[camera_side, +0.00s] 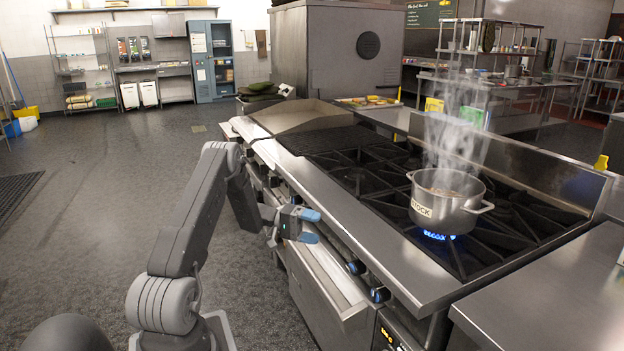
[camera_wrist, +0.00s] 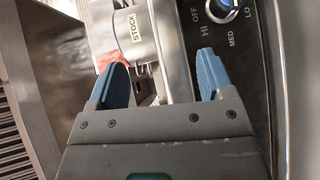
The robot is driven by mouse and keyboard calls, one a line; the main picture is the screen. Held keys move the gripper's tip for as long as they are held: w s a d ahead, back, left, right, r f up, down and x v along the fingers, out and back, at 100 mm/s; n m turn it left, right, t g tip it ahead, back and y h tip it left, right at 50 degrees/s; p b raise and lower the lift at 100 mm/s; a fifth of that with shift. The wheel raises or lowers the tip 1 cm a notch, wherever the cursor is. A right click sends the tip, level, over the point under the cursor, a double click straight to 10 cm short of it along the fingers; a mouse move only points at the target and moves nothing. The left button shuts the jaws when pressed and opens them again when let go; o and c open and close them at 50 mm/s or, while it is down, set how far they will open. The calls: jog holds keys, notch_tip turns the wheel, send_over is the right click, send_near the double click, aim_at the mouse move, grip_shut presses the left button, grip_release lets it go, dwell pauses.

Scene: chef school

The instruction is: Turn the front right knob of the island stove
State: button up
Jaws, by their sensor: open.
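The island stove (camera_side: 395,245) has a row of knobs along its front panel. Two knobs show clearly in the side view, one (camera_side: 355,267) farther left and one (camera_side: 378,294) nearer the right end. My gripper (camera_side: 308,226) is in front of the panel, left of both, with its blue fingers apart and nothing between them. In the wrist view, my gripper (camera_wrist: 160,78) is also open and empty. A knob (camera_wrist: 223,8) there lies beyond the right finger, cut by the top edge, beside OFF, HI, MED and LO marks. Which knob this is, I cannot tell.
A steaming pot (camera_side: 445,200) marked STOCK stands over a blue flame on the right burners; it also shows in the wrist view (camera_wrist: 133,32). A steel counter (camera_side: 550,305) adjoins the stove at the right. The floor (camera_side: 100,205) left of the stove is clear.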

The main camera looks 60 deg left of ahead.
notch_tip(320, 180, up, 16)
dwell(0.5)
jog(key=shift+f, duration=0.1)
jog(key=n+t+y, duration=0.5)
jog(key=n, duration=0.3)
send_near(348, 268)
jog(key=x, duration=1.2)
jog(key=shift+w+f, duration=0.15)
jog(key=shift+w, duration=0.05)
jog(key=c, duration=0.9)
